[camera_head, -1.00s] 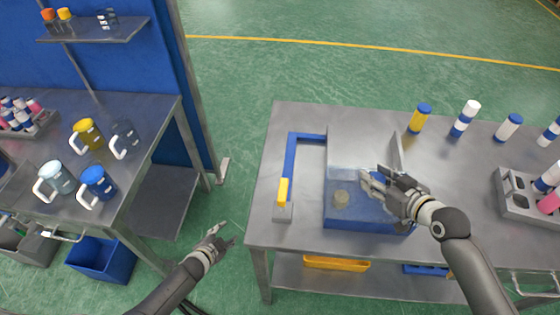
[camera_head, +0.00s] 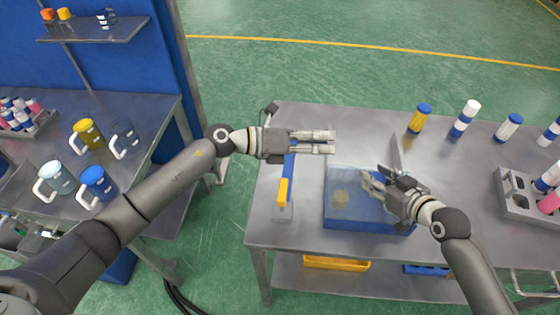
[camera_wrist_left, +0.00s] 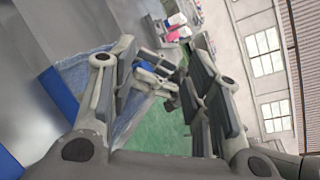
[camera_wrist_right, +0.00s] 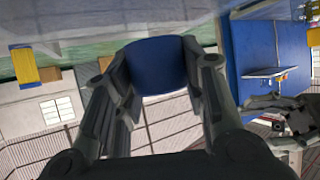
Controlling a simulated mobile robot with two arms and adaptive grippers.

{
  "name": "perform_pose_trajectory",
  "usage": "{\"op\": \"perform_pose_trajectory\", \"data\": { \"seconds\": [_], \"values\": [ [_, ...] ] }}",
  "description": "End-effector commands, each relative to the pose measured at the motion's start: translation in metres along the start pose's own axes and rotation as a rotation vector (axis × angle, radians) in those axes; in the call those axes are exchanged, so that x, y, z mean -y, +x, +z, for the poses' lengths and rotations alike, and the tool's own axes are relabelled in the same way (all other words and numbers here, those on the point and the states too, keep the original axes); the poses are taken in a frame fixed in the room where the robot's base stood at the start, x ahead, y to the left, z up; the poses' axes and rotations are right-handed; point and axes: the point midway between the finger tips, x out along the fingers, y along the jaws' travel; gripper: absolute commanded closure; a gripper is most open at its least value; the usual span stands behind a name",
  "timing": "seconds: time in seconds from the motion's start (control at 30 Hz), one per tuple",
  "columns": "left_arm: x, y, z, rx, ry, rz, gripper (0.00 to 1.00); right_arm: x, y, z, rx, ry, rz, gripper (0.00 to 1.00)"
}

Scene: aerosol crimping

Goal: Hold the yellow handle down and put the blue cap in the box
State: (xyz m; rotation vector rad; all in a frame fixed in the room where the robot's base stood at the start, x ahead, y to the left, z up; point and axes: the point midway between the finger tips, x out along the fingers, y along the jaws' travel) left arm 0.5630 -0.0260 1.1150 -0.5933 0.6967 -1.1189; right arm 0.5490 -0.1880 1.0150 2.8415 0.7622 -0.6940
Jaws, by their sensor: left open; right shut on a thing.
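My right gripper (camera_head: 370,181) is over the box, shut on the blue cap (camera_wrist_right: 157,65). The cap is hidden in the head view. My left gripper (camera_head: 334,142) is open and empty above the frame's back, apart from the handle, and hides part of the frame.
Several cans, one yellow with a blue cap (camera_head: 419,117), stand along the table's back right. A grey rack (camera_head: 520,207) is at the right. Mugs (camera_head: 96,184) stand on the left table.

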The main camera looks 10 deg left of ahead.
Motion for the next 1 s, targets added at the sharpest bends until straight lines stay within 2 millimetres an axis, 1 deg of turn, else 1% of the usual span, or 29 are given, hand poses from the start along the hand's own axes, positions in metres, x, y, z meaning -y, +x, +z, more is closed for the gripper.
{"op": "perform_pose_trajectory", "data": {
  "seconds": [0.03, 0.1, 0.2, 0.3, 0.37, 0.43, 0.5, 0.6, 0.73, 0.87, 1.0],
  "values": [
    [0.020, 0.004, -0.009, -0.098, 0.151, -0.003, 0.56, 0.000, 0.000, 0.000, 0.000, 0.000, 0.000, 0.76],
    [0.038, 0.006, -0.026, -0.235, 0.350, 0.003, 0.56, 0.000, 0.000, 0.000, 0.000, 0.000, 0.000, 0.76],
    [0.051, -0.001, -0.049, -0.425, 0.625, 0.027, 0.56, 0.000, 0.000, 0.000, 0.000, 0.000, 0.000, 0.76],
    [0.053, -0.015, -0.065, -0.611, 0.890, 0.070, 0.56, 0.000, 0.000, 0.000, 0.000, 0.000, 0.000, 0.76],
    [0.050, -0.027, -0.070, -0.718, 1.039, 0.106, 0.56, 0.000, 0.000, 0.000, 0.000, 0.000, 0.000, 0.76],
    [0.046, -0.042, -0.071, -0.834, 1.196, 0.152, 0.56, 0.000, 0.000, 0.000, 0.000, 0.000, 0.000, 0.76],
    [0.041, -0.057, -0.068, -0.934, 1.330, 0.203, 0.56, 0.000, 0.000, 0.000, 0.000, 0.000, 0.000, 0.76],
    [0.036, -0.076, -0.060, -1.049, 1.476, 0.271, 0.56, 0.000, 0.000, 0.000, 0.000, 0.000, 0.000, 0.76],
    [0.033, -0.092, -0.051, -1.142, 1.587, 0.334, 0.56, 0.000, 0.000, 0.000, 0.000, 0.000, 0.000, 0.76],
    [0.032, -0.100, -0.046, -1.179, 1.629, 0.364, 0.56, 0.000, 0.000, 0.000, 0.000, 0.000, 0.000, 0.76],
    [0.032, -0.100, -0.046, -1.184, 1.633, 0.367, 0.56, 0.000, 0.000, 0.000, 0.000, 0.000, 0.000, 0.76]
  ]
}}
